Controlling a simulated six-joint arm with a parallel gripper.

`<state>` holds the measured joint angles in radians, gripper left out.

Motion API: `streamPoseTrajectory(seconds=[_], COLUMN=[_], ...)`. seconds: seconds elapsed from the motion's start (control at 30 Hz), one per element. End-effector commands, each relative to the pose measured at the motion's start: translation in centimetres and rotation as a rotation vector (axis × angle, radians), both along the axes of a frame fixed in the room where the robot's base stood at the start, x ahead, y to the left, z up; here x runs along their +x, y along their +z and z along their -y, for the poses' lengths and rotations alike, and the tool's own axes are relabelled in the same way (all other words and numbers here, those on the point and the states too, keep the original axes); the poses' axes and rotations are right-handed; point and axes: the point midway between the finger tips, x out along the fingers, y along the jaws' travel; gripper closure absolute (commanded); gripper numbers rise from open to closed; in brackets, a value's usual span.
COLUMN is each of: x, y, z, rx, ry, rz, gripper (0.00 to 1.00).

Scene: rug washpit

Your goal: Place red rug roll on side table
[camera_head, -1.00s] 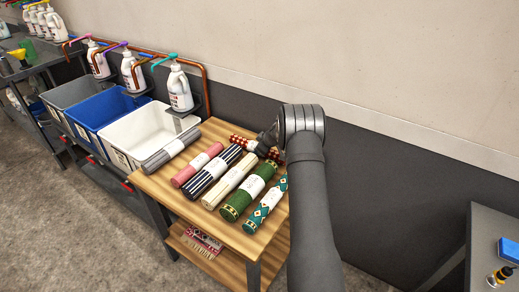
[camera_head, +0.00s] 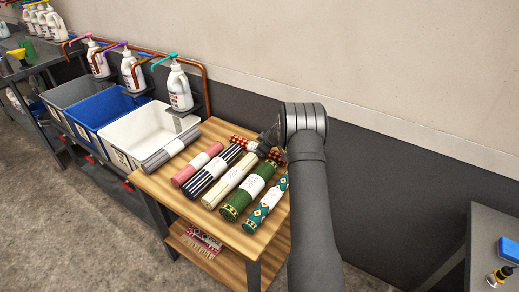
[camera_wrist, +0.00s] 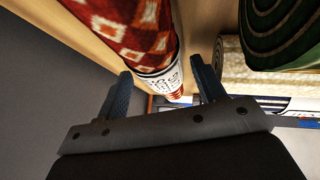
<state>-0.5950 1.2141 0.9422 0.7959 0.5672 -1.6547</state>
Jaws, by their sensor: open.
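The red rug roll (camera_head: 238,140), with a white diamond pattern and a white paper band, lies at the back of the wooden table (camera_head: 148,184). My gripper (camera_head: 261,149) is at its middle and hides part of it. In the wrist view the red rug roll (camera_wrist: 130,30) passes between the two open fingers of my gripper (camera_wrist: 163,84), one on each side of its white band. Contact cannot be told. A grey table (camera_head: 480,225) at the right edge, only partly in view, may be the side table.
Several other rolls lie close in front: pink (camera_head: 188,175), striped (camera_head: 205,180), cream (camera_head: 222,192), green (camera_head: 238,205) and teal (camera_head: 262,213). A grey roll (camera_head: 160,158) lies near the white basin (camera_head: 150,128). A blue block (camera_head: 509,249) sits on the grey table. The wall is close behind.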

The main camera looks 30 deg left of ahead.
Motion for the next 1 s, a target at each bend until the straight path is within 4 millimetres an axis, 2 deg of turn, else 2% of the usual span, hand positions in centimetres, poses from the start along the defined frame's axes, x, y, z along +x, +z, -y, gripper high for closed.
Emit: streamPoseTrajectory(seconds=[0.53, 0.7, 1.0], x=[-1.7, -2.1, -2.2], y=[7.4, 8.5, 8.8], z=[5.5, 6.4, 6.7], rx=[0.001, 0.0, 0.0], ry=[-0.001, -0.001, -0.001], rz=[0.002, 0.001, 0.001], gripper=[0.37, 0.37, 0.37])
